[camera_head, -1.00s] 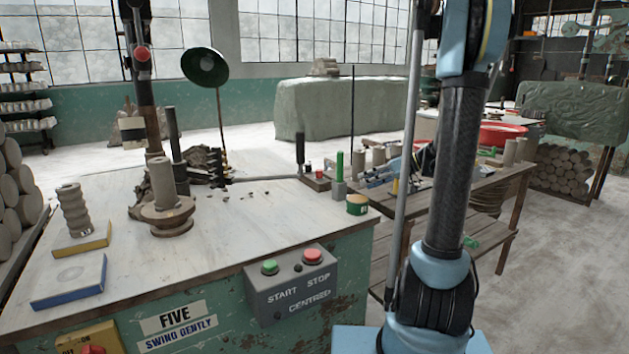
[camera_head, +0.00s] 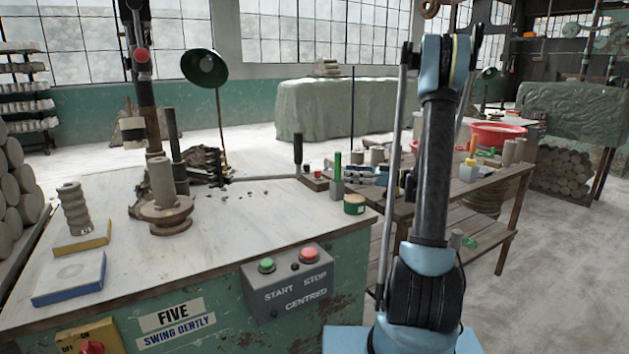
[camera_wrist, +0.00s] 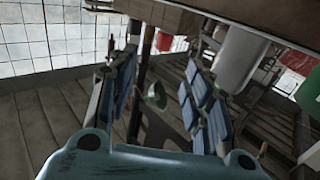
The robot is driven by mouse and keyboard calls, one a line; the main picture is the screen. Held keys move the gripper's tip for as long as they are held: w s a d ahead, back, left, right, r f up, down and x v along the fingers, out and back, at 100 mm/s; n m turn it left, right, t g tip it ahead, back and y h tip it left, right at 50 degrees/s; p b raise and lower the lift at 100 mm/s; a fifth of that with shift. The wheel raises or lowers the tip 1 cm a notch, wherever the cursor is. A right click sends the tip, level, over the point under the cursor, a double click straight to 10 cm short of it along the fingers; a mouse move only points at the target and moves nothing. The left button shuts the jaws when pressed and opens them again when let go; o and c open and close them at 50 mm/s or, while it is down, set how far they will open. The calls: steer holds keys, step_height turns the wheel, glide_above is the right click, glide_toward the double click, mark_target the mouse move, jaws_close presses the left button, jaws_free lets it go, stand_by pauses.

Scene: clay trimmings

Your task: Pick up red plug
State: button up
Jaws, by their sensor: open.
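A small red piece (camera_head: 317,173), which may be the red plug, stands on a dark wooden block (camera_head: 316,183) near the right rear edge of the workbench. It is too small to tell its shape. My gripper (camera_head: 362,176) is over the side table, to the right of that block and partly behind my arm. In the wrist view my gripper (camera_wrist: 160,95) is open, with blue finger pads apart on both sides and nothing held between them. I cannot make out the plug for certain in the wrist view.
A green upright rod (camera_head: 338,168) and a green tin (camera_head: 354,204) stand near the block. A START/STOP box (camera_head: 290,285) is on the workbench front.

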glide_toward(317, 170)
steer(key=a, duration=0.1)
steer(key=w+a, duration=0.1)
steer(key=a, duration=0.1)
steer(key=a+f, duration=0.1)
steer(key=shift+w+a, duration=0.2)
steer(key=shift+w, duration=0.2)
steer(key=shift+w+a, duration=0.2)
steer(key=shift+a, duration=2.4)
steer(key=c, duration=1)
